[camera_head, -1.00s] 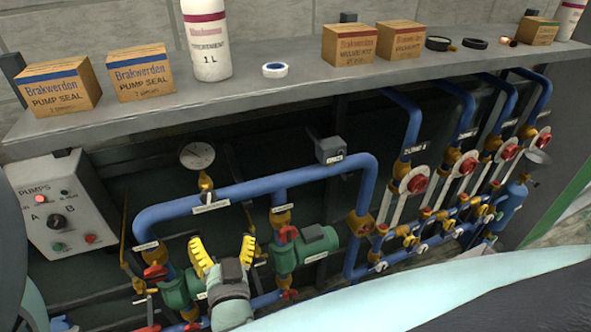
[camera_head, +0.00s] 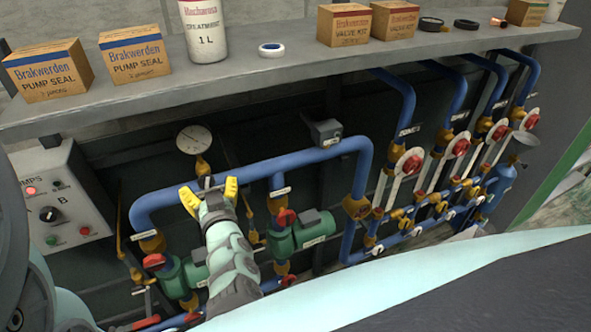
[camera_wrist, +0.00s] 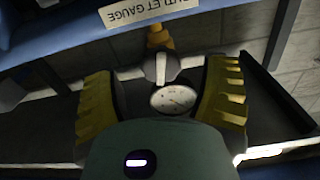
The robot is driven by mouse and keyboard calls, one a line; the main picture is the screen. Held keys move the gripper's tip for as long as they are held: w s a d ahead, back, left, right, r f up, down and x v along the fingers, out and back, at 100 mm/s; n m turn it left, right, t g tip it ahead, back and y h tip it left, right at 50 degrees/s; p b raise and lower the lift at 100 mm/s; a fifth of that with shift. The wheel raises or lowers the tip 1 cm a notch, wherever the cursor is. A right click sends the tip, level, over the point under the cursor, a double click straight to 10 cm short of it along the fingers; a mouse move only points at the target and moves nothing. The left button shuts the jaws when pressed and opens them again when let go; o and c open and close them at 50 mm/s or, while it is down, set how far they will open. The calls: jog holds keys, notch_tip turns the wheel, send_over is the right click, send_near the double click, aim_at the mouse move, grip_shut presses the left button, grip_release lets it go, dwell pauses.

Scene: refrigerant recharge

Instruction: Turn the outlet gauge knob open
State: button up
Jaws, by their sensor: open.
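The round white outlet gauge (camera_head: 194,139) stands above the blue pipe (camera_head: 262,165) on a brass stem. It also shows in the wrist view (camera_wrist: 172,98). My gripper (camera_head: 211,192) is open at the pipe, just below the gauge in the head view. In the wrist view the knob lies between its two yellow fingers, with gaps visible on both sides. In the head view the gripper mostly hides the knob.
A grey shelf (camera_head: 245,74) with boxes and a bottle runs above the pipes. A pump control box (camera_head: 62,203) is at left. Green pumps (camera_head: 303,230) with red handles sit below. Several valves with red knobs stand at right.

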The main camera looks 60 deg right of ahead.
jog(key=shift+x, duration=1.4)
jog(key=shift+a, duration=0.1)
jog(key=c, duration=1.2)
jog(key=n+b, duration=0.1)
jog(key=b, duration=0.2)
jog(key=shift+f, duration=0.3)
jog(key=shift+r+n+b, duration=0.1)
jog(key=shift+n+b, duration=0.7)
jog(key=shift+b, duration=0.25)
jog(key=shift+r+n+b, duration=0.2)
jog(key=shift+n+b, duration=0.2)
